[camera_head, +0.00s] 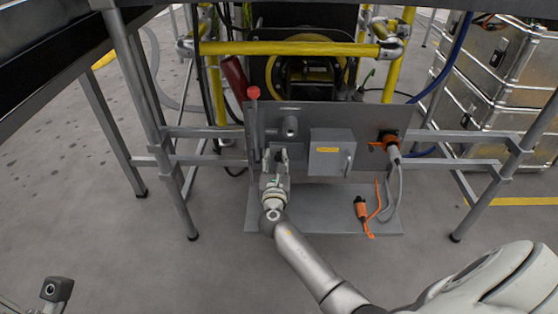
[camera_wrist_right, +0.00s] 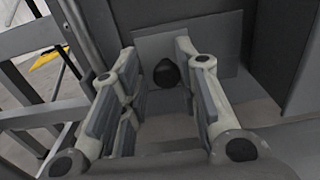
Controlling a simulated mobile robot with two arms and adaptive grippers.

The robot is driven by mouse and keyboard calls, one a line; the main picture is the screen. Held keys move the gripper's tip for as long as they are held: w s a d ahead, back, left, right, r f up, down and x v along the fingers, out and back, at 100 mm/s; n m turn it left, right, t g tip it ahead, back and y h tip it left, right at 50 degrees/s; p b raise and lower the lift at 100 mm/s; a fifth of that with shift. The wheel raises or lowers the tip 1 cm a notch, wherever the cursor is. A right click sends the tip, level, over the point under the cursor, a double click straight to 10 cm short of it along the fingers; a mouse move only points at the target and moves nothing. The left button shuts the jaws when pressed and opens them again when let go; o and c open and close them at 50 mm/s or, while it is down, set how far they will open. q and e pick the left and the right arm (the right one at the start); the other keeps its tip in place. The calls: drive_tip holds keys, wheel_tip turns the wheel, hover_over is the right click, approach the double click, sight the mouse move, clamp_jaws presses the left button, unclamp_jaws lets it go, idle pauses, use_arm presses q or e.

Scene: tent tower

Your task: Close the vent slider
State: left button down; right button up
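A grey panel (camera_head: 365,115) stands upright under the table frame. My right gripper (camera_head: 275,158) is at the panel's lower left, fingers pointing at it. In the right wrist view my right gripper (camera_wrist_right: 158,62) is open, its two fingers spread apart. A dark round knob (camera_wrist_right: 167,73) on a light grey plate (camera_wrist_right: 218,48) shows between the fingers; it looks like the vent slider's knob. I cannot tell whether a finger touches it. In the head view the gripper hides this spot. Part of my left arm (camera_head: 58,290) shows at the bottom left; its fingers cannot be made out.
A loose orange plug (camera_head: 361,209) hangs over the base plate (camera_head: 325,218). Table legs flank the panel; metal cases (camera_head: 490,75) stand right.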

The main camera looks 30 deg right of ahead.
drive_tip(key=shift+s+a, duration=0.15)
drive_tip(key=v, duration=1.1)
drive_tip(key=shift+s+a, duration=0.2)
drive_tip(key=shift+s, duration=0.05)
